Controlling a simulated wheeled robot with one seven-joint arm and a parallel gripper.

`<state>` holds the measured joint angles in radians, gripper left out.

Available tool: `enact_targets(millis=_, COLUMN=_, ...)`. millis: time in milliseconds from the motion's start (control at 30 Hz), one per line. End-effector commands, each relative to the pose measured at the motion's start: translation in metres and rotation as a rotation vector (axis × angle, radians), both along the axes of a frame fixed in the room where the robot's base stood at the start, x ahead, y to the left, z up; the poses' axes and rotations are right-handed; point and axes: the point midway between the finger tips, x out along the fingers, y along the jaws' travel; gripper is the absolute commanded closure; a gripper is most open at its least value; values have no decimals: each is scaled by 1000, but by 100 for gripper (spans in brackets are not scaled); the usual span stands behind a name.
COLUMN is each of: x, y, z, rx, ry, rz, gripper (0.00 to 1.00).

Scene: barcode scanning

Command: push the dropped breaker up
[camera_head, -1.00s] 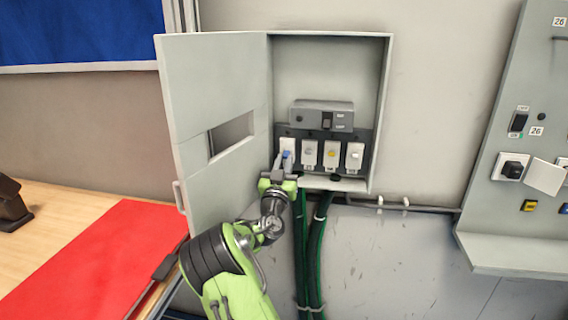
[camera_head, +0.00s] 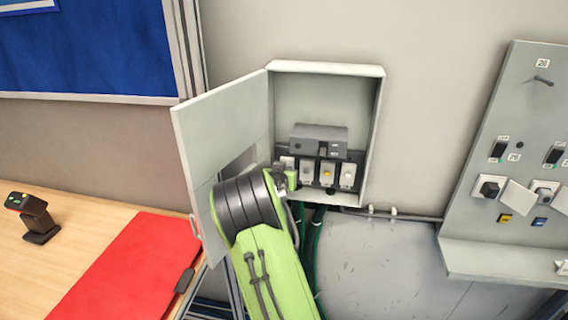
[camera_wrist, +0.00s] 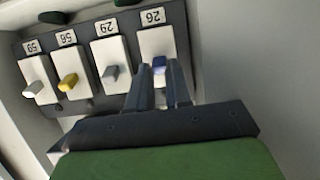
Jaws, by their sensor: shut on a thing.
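A row of white breakers stands in the open grey wall cabinet (camera_head: 375,130). In the wrist view, which shows their labels upside down, the breaker marked 26 (camera_wrist: 151,42) is at the right end and has a blue lever (camera_wrist: 159,65). My gripper (camera_wrist: 158,84) is shut on this blue lever, one finger on each side. Beside it are a grey-lever breaker marked 29 (camera_wrist: 110,62), a yellow-lever breaker (camera_wrist: 70,75) and a pale-lever breaker (camera_wrist: 37,84). In the head view, my arm hides the fingers at the leftmost breaker.
The cabinet door (camera_head: 205,125) stands open close at the left of my arm. A grey box (camera_head: 320,139) sits above the breakers. Green cables (camera_head: 316,235) hang below. A table with a red mat (camera_head: 125,270) is at left, a switch panel (camera_head: 530,130) at right.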

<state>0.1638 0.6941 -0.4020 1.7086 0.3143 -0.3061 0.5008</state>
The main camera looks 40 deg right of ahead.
Motion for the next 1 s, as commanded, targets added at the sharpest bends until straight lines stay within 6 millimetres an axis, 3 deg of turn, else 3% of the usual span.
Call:
enact_targets(millis=767, x=2, y=-2, z=5, rx=87, ry=66, rz=1, gripper=100)
enact_targets(millis=800, x=2, y=-2, z=5, rx=87, ry=66, rz=1, gripper=78)
enact_targets(millis=933, x=2, y=-2, z=5, rx=86, ry=65, rz=0, gripper=58)
enact_targets(millis=1000, x=2, y=-2, z=5, rx=86, ry=65, rz=0, gripper=55)
